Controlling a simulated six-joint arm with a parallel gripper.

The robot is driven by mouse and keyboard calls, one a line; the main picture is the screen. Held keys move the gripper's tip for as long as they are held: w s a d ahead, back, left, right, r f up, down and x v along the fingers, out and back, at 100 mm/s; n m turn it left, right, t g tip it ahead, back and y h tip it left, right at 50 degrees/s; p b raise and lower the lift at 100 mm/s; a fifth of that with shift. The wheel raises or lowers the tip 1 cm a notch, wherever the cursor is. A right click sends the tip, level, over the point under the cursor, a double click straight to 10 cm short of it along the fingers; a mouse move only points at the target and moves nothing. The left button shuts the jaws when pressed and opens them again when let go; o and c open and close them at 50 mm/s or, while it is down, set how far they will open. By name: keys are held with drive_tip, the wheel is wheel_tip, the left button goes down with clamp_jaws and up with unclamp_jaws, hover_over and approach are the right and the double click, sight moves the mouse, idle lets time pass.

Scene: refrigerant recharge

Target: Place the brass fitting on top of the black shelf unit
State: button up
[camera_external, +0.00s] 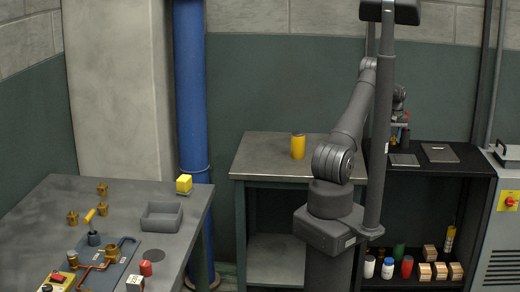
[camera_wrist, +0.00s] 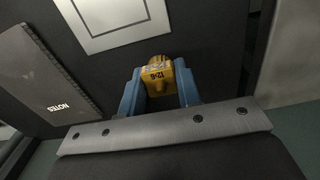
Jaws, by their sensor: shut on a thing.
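My gripper (camera_wrist: 158,88) has two blue fingers shut on the brass fitting (camera_wrist: 157,76), a yellow-gold piece with dark markings on its face. In the external view my gripper is over the black shelf unit (camera_external: 473,163), toward its left back, and is partly hidden behind my arm and a post. In the wrist view the dark shelf top (camera_wrist: 190,25) lies beyond the fitting. I cannot tell whether the fitting touches it.
A dark notebook marked NOTES (camera_wrist: 45,72) and a light-framed flat panel (camera_wrist: 112,14) lie on the shelf top near the fitting. Bottles and small boxes (camera_external: 425,271) stand on the lower shelf. A yellow can (camera_external: 298,146) stands on the metal table (camera_external: 262,155).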

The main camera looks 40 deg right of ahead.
drive_tip(key=shift+w+f, duration=0.2)
drive_tip(key=shift+f, duration=1.9)
drive_tip(key=shift+f, duration=0.15)
drive_tip(key=o, duration=1)
wheel_tip(320, 180, up, 12)
drive_tip(key=shift+r, duration=0.15)
